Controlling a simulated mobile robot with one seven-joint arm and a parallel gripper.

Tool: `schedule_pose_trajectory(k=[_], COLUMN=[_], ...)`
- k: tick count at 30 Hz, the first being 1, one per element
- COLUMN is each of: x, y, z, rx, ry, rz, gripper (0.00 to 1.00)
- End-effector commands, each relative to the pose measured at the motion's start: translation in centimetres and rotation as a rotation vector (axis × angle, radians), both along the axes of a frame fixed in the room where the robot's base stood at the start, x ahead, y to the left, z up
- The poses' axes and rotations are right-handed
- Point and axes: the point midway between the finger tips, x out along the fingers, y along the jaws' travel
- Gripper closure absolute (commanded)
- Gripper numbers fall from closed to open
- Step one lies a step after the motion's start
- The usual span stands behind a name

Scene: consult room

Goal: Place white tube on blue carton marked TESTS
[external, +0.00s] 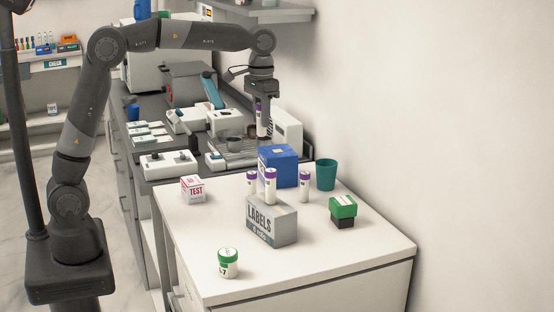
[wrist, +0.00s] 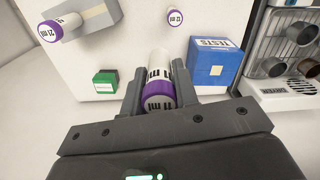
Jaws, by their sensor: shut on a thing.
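My gripper (external: 262,102) is shut on a white tube with a purple cap (external: 262,124). The held tube also shows in the wrist view (wrist: 159,72), between the fingers (wrist: 158,90). In the external view it hangs roughly upright, beyond and above the blue carton (external: 278,166), apart from it. The carton stands at the back of the white counter. In the wrist view the carton (wrist: 213,70) lies right of the fingers, its light top label reading TESTS. Similar purple-capped tubes (external: 304,184) (external: 251,180) (external: 270,184) are near the grey LABELS box (external: 271,224).
A teal cup (external: 326,174) stands just right of the carton. A green-and-black box pair (external: 343,211), a TEST box (external: 192,189) and a green-lidded jar (external: 228,263) are on the white counter (external: 352,268). A machine with cups (wrist: 288,62) stands beside the carton.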

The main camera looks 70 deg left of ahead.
Motion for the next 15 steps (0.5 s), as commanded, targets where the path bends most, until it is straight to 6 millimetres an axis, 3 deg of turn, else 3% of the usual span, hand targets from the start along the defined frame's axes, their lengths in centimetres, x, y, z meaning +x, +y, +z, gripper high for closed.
schedule_pose_trajectory(k=[3,8,15], x=[1.7,2.7,4.5], y=[1.6,2.9,7.3], z=[0.4,0.4,-2.4], rx=[0.002,0.003,0.003], ry=[0.0,0.001,0.003], rz=[0.008,0.014,0.018], gripper=[0.94,0.94,0.94])
